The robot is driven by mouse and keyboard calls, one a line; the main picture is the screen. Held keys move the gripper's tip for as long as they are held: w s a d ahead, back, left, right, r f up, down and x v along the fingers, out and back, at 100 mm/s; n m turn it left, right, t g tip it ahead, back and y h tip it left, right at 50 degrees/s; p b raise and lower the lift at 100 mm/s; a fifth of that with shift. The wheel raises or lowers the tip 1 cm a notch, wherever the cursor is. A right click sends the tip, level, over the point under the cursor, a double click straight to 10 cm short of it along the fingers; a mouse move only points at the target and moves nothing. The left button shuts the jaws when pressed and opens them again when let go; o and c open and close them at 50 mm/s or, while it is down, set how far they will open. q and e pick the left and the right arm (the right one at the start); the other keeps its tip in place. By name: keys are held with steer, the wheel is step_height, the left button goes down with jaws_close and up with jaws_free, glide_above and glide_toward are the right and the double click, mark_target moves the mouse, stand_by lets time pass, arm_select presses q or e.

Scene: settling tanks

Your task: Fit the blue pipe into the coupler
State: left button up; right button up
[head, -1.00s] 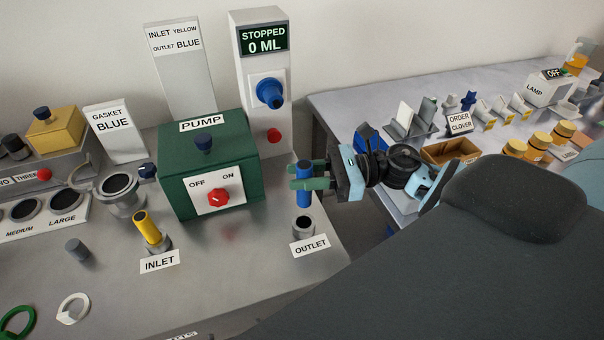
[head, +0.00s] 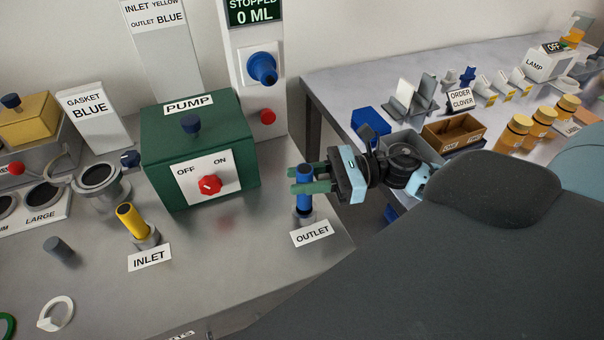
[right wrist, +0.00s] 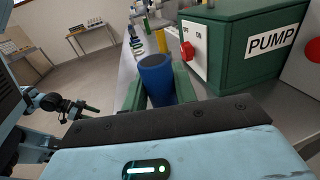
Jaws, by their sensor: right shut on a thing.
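The blue pipe (head: 304,199) stands roughly upright at the OUTLET on the bench in the head view. My right gripper (head: 300,179) is shut on its upper part, with green fingers on either side. The pipe's lower end meets the mouth of the grey coupler (head: 303,215); I cannot tell how deep it sits. In the right wrist view the pipe (right wrist: 155,75) is between the green fingers, hiding the coupler. What looks like my left gripper (right wrist: 78,107) shows small and dark at the left; its jaws are unclear.
The green pump (head: 200,150) with its red knob stands left of the pipe. A yellow pipe (head: 131,219) stands at the INLET. The meter (head: 255,90) reads STOPPED 0 ML. The bench edge lies close to the OUTLET's right.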

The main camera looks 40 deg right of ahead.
arm_select(q)
steer(key=shift+w+r, duration=0.1)
steer(key=shift+w, duration=0.05)
arm_select(e)
steer(key=shift+r, duration=0.1)
arm_select(q)
steer(key=shift+s+f+b, duration=0.3)
steer(key=shift+s+f, duration=0.15)
steer(key=shift+f, duration=0.05)
stand_by(1.6)
steer(key=shift+g, duration=0.5)
steer(key=shift+s+f+b, duration=0.75)
steer(key=shift+f, duration=0.3)
steer(key=shift+s+f+b, duration=0.7)
steer(key=shift+f+b, duration=0.05)
steer(key=shift+f, duration=0.3)
arm_select(e)
steer(key=shift+f, duration=2.1)
steer(key=o, duration=1.1)
